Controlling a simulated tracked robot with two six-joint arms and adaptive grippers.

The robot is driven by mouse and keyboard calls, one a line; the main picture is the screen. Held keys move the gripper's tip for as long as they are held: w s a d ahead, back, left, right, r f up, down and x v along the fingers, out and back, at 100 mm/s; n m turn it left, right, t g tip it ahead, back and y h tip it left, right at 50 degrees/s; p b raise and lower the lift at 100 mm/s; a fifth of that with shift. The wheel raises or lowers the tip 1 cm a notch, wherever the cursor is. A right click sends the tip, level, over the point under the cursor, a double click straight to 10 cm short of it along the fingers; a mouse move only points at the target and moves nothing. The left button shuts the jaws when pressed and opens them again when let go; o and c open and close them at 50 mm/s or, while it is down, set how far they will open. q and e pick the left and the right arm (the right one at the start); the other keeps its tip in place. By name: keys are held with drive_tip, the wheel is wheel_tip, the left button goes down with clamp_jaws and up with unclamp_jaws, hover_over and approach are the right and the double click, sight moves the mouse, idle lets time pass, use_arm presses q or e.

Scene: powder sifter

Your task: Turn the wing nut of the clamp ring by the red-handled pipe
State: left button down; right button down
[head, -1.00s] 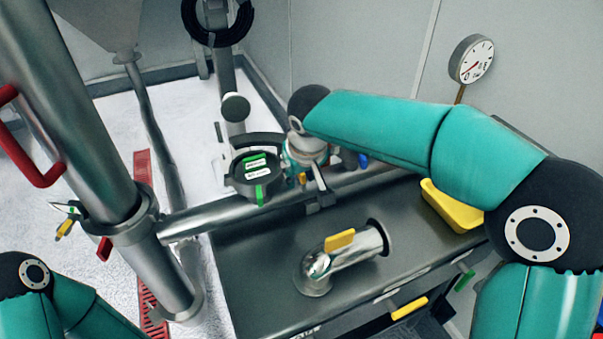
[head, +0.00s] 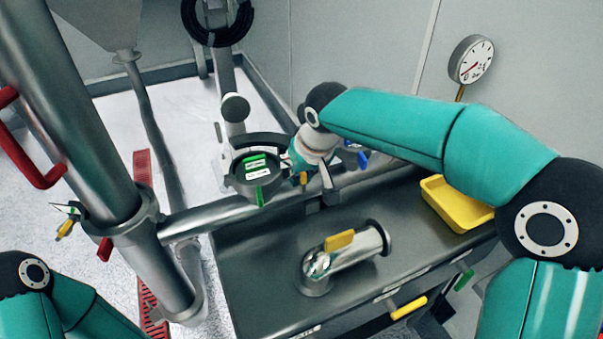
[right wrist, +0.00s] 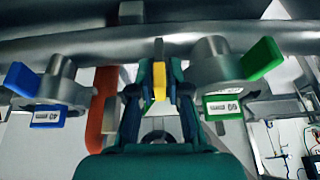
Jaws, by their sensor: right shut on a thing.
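The steel pipe with a red handle (head: 28,155) stands upright at the left in the head view. A clamp ring (head: 128,226) circles its lower part, with a red tab (head: 105,249) on its side. My right gripper (right wrist: 159,88) is shut on a narrow yellow piece (right wrist: 159,80) in the right wrist view. In the head view it is beside the round black-rimmed lid (head: 255,175), apart from the red-handled pipe. The gripper's own wrist partly hides its fingers there. I cannot tell whether the yellow piece is a wing nut.
A blue-tabbed fitting (right wrist: 48,90) and a green-tabbed fitting (right wrist: 240,75) flank my right gripper. A yellow-handled elbow pipe (head: 345,255) and a yellow tray (head: 455,205) are on the dark bench. A gauge (head: 470,60) is on the wall.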

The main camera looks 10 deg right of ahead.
drive_tip(key=shift+w+d+f+m+g+y+b, duration=0.2)
drive_tip(key=shift+y+b, duration=0.5)
drive_tip(key=shift+y, duration=0.55)
drive_tip(key=shift+s+d+r+m+g+y+b, duration=0.15)
drive_tip(key=shift+d+m+y+b, duration=0.15)
drive_tip(key=shift+y+b, duration=0.7)
drive_tip(key=shift+w+d+f+m+g+y+b, duration=0.2)
drive_tip(key=shift+m+y+b, duration=0.15)
drive_tip(key=shift+y, duration=1.2)
drive_tip(key=c, duration=1.3)
unclamp_jaws()
drive_tip(key=shift+s, duration=0.1)
drive_tip(key=shift+o, duration=0.2)
drive_tip(key=v, duration=1.2)
